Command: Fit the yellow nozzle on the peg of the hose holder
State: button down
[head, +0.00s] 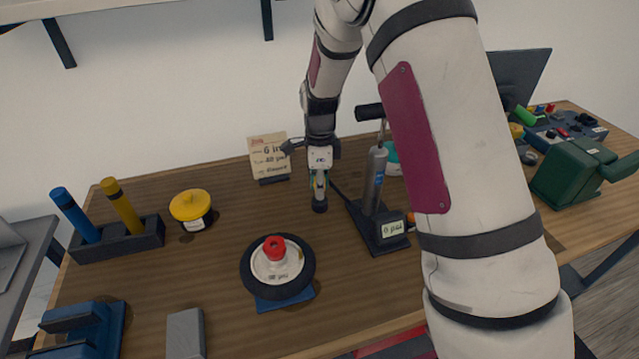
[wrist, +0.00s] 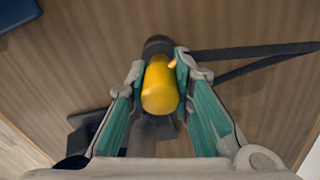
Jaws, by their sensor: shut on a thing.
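My gripper (head: 319,188) points down over the back middle of the table, left of the pump. In the wrist view its two fingers (wrist: 158,80) are shut on the yellow nozzle (wrist: 160,88). A black end (wrist: 158,46) extends beyond the nozzle, and the dark hose (wrist: 245,54) runs off to the right. In the head view the black end (head: 319,206) shows below the fingertips; I cannot tell whether it touches the table. The hose leads towards the grey pump (head: 375,180) with its "0 psi" display. I cannot clearly make out the hose holder's peg.
A wheel with a red knob (head: 275,248) rests on a blue stand in front. A yellow-topped container (head: 190,206) and a dark rack (head: 118,238) stand left. My arm hides part of the table right of the pump.

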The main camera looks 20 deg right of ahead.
jog(key=shift+f, duration=0.35)
jog(key=c, duration=1.3)
grip_release()
jog(key=shift+c, duration=0.2)
notch_tip(320, 180, up, 12)
jog(key=shift+r, duration=0.1)
